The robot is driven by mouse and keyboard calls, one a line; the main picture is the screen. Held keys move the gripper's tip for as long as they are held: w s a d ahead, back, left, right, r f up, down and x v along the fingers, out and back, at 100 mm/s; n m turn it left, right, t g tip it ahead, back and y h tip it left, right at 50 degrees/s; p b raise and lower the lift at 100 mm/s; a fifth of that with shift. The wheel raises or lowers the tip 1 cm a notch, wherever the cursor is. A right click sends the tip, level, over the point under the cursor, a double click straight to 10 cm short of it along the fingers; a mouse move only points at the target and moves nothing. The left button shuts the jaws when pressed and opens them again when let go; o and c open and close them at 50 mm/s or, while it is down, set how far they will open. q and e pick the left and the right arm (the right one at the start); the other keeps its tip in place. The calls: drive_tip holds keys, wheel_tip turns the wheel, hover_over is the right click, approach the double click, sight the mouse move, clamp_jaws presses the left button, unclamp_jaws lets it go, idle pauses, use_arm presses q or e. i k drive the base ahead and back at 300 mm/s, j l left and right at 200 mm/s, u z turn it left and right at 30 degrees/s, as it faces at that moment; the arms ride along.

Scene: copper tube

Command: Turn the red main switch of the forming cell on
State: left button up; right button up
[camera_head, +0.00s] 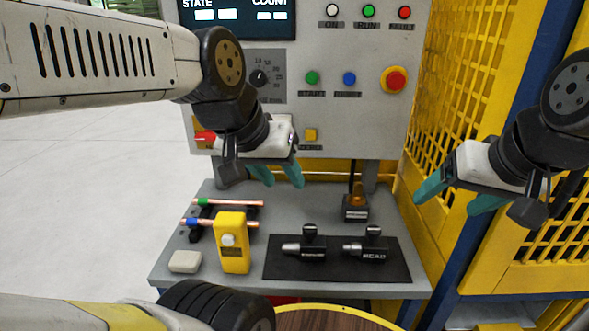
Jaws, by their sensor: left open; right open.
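The red main switch (204,136) sits on a yellow plate at the lower left of the grey control panel (330,120). My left gripper's wrist partly covers the plate. My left gripper (280,178) is open and empty, to the right of the switch and lower, with its teal fingers pointing down in front of the panel's lower edge. My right gripper (447,200) is open and empty at the right, in front of the yellow mesh guard, far from the switch.
The panel also carries a red emergency button (395,80), green (312,78) and blue (349,78) buttons and a dial (259,78). Below, the grey bench (225,275) holds copper tubes (232,202), a yellow device (233,250) and a black mat (335,272) with two tools. The yellow mesh guard (462,90) bounds the right.

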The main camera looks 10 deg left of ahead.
sight(208, 135)
drive_tip(key=u, duration=1.25)
